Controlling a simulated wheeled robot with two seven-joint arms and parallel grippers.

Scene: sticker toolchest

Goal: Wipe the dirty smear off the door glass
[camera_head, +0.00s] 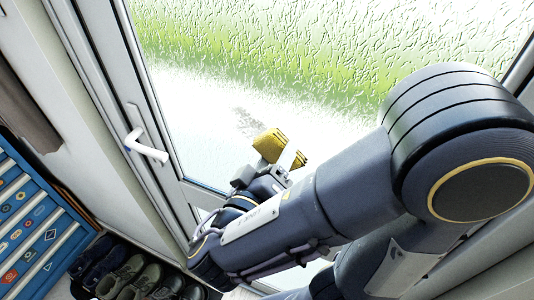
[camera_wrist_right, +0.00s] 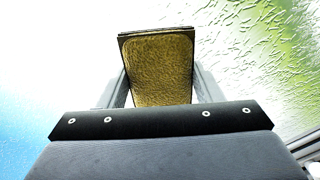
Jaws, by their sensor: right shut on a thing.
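The door glass (camera_head: 330,60) is a large textured pane that fills the upper right of the head view. A grey, speckled smear (camera_head: 246,122) shows on it, just above and left of my right gripper. My right gripper (camera_head: 283,158) is shut on a yellow sponge (camera_head: 268,144), whose brownish-yellow face with a dark edge shows between the fingers in the wrist view (camera_wrist_right: 158,68). The sponge appears just below and right of the smear; I cannot tell whether it touches the glass. The smear cannot be made out in the wrist view. My left gripper is not in view.
The white door frame (camera_head: 110,70) with a white handle (camera_head: 146,148) stands left of the glass. A blue tool chest (camera_head: 45,225) with stickers is at the lower left. Several dark shoes (camera_head: 128,275) lie on the floor beside it.

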